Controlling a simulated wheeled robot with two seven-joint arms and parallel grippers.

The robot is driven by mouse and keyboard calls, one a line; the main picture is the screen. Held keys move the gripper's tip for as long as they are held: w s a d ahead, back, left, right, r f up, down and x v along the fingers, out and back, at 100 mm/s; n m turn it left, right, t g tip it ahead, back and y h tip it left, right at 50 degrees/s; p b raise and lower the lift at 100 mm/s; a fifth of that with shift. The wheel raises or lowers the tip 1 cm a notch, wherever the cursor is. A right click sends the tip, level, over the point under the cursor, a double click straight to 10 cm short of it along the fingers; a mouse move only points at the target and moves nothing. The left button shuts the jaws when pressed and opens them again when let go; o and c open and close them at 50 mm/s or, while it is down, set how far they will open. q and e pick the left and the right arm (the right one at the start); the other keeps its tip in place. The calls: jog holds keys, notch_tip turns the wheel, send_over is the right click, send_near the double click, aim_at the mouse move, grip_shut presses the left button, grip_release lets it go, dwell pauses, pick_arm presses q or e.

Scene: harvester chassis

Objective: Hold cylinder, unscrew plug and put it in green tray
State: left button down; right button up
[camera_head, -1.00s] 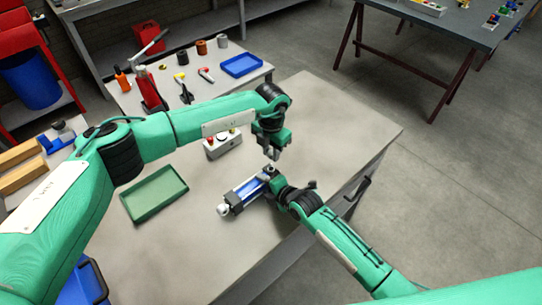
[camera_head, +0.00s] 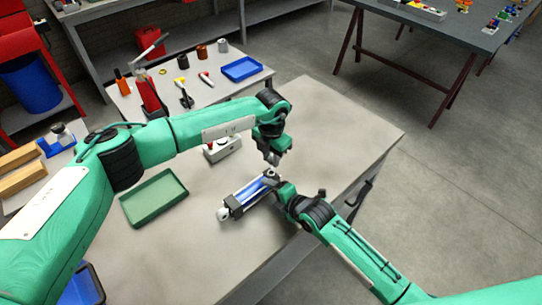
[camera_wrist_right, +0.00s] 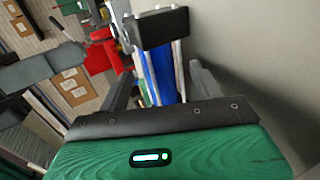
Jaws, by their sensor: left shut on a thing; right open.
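The cylinder (camera_head: 250,191), a blue barrel with black end blocks and a whitish rod end, lies slantwise on the bench. My left gripper (camera_head: 271,163) points down over its upper right end, shut on what looks like the small plug. The plug is mostly hidden, and I cannot tell whether it still touches the cylinder. My right gripper (camera_head: 281,187) is open close to that same end. In the right wrist view the blue barrel (camera_wrist_right: 160,72) runs away between its spread fingers (camera_wrist_right: 162,88). The green tray (camera_head: 133,217) lies empty to the left of the cylinder.
A side table at the back holds a blue tray (camera_head: 242,69), a red press (camera_head: 150,97) and small tools. The bench is clear between tray and cylinder and at right.

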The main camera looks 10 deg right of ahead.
pick_arm(q)
notch_tip(320, 180, down, 2)
jog(key=shift+f+b, duration=0.1)
jog(key=shift+b, duration=0.85)
pick_arm(e)
jog(key=v, duration=0.8)
jog(key=shift+s+r, duration=0.15)
jog(key=shift+r, duration=0.1)
